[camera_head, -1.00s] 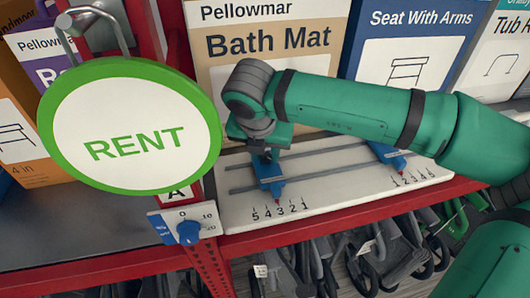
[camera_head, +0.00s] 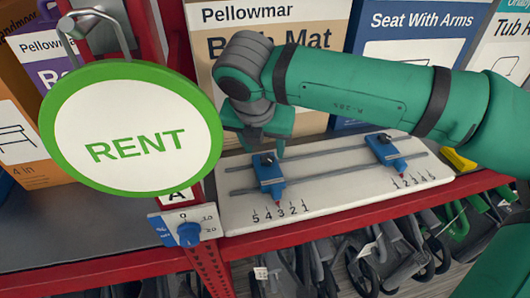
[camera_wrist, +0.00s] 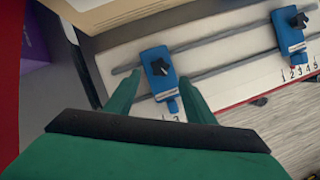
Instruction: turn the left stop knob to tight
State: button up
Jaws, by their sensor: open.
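The left stop (camera_head: 270,178) is a blue block with a red tip on two grey rails of a white board (camera_head: 335,198). Its tip points at the scale 5 4 3 2 1, close to the 3. Its black knob (camera_head: 267,158) sits on top and shows as a star shape in the wrist view (camera_wrist: 160,68). My gripper (camera_head: 268,143) is open and empty above and behind the left stop. In the wrist view its two green fingers (camera_wrist: 159,80) appear on either side of the knob, and no contact shows.
A second blue stop (camera_head: 383,152) is on the same rails to the right. A round RENT sign (camera_head: 130,128) hangs at the left, above a blue dial (camera_head: 189,234). Boxes (camera_head: 402,50) stand behind the board. A red shelf edge (camera_head: 340,222) runs in front.

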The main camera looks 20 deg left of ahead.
jog(key=v, duration=0.5)
jog(key=shift+s+r, duration=0.1)
jog(key=shift+r, duration=0.15)
